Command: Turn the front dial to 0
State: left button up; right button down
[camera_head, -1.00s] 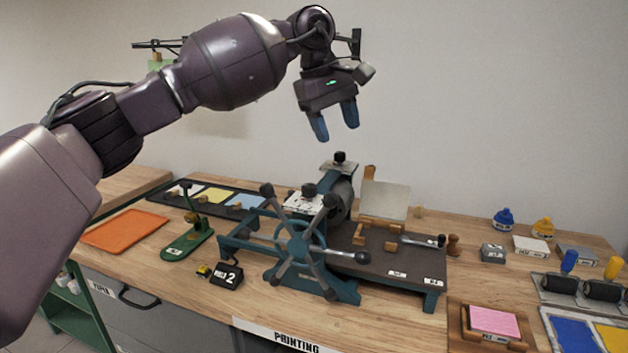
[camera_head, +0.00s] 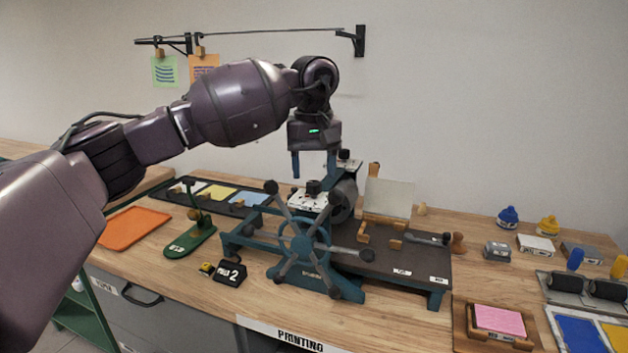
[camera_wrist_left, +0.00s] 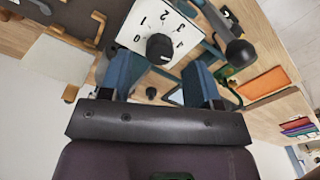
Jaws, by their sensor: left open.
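The front dial is a white plate with dark numerals and a round black knob (camera_head: 313,187) on the blue-green press (camera_head: 303,243). In the left wrist view the knob (camera_wrist_left: 160,47) sits on the numbered plate (camera_wrist_left: 132,38); I cannot tell which numeral it points at. My left gripper (camera_head: 314,172) is open, fingers pointing down, just above the dial. In the left wrist view the knob lies between the open fingertips (camera_wrist_left: 160,65), apart from both. A second black knob (camera_head: 344,154) stands behind, partly hidden by the gripper. My right gripper is not in view.
The press's spoked wheel (camera_head: 297,245) stands in front of the dial, its ball-ended handles reaching near it. A roller (camera_head: 344,200) and an upright pale panel (camera_head: 389,198) are to the right. A green stapler-like tool (camera_head: 190,240) and orange tray (camera_head: 133,227) lie left.

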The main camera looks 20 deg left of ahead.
aim_at(314, 190)
pick_arm(q)
jog(key=shift+f, duration=1.4)
jog(key=c, duration=0.9)
